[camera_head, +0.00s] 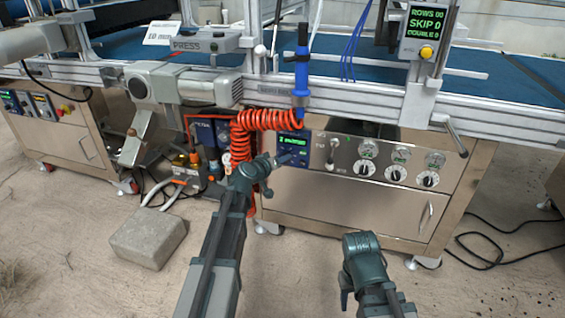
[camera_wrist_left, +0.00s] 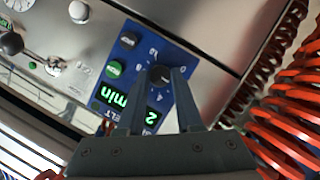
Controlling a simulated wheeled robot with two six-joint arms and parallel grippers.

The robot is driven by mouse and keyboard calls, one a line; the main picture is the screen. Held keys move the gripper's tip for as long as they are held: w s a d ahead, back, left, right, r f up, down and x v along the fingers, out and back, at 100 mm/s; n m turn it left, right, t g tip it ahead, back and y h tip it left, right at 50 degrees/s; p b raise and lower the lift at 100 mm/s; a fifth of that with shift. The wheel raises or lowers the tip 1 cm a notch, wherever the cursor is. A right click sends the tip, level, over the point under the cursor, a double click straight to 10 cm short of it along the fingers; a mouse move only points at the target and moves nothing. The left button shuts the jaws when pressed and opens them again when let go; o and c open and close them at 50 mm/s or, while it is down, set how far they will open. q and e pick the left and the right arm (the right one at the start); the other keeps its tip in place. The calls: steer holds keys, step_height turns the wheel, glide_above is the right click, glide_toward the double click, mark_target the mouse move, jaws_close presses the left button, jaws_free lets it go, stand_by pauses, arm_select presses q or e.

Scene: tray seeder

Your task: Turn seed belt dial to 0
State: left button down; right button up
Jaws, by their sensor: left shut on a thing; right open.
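The seed belt dial (camera_wrist_left: 160,76) is a dark round knob on a blue panel (camera_wrist_left: 183,103), seen in the left wrist view. The panel's green display (camera_wrist_left: 150,116) appears upside down there and reads 2 with a min unit. My left gripper (camera_wrist_left: 161,75) has one finger on each side of the dial and is shut on it. In the head view, my left gripper (camera_head: 281,160) reaches the blue panel (camera_head: 301,139) and hides the dial. My right gripper (camera_head: 360,242) is open, low in front of the steel cabinet, apart from everything.
A coiled orange hose (camera_head: 240,135) hangs close to the left of the blue panel. Several black knobs (camera_head: 366,169) sit on the cabinet front to the right. A concrete block (camera_head: 148,236) lies on the floor at left. Floor around my right gripper is clear.

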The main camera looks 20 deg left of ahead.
arm_select(q)
steer(key=shift+a+f+n+t+h+b, duration=0.15)
steer(key=shift+n+t+h+b, duration=0.5)
steer(key=shift+n+b, duration=0.95)
steer(key=shift+f+n+t+h+b, duration=0.25)
steer(key=shift+n+h+b, duration=0.85)
steer(key=shift+n, duration=0.8)
steer(key=shift+r, duration=0.1)
steer(key=c, duration=0.6)
jaws_free()
steer(key=v, duration=1.4)
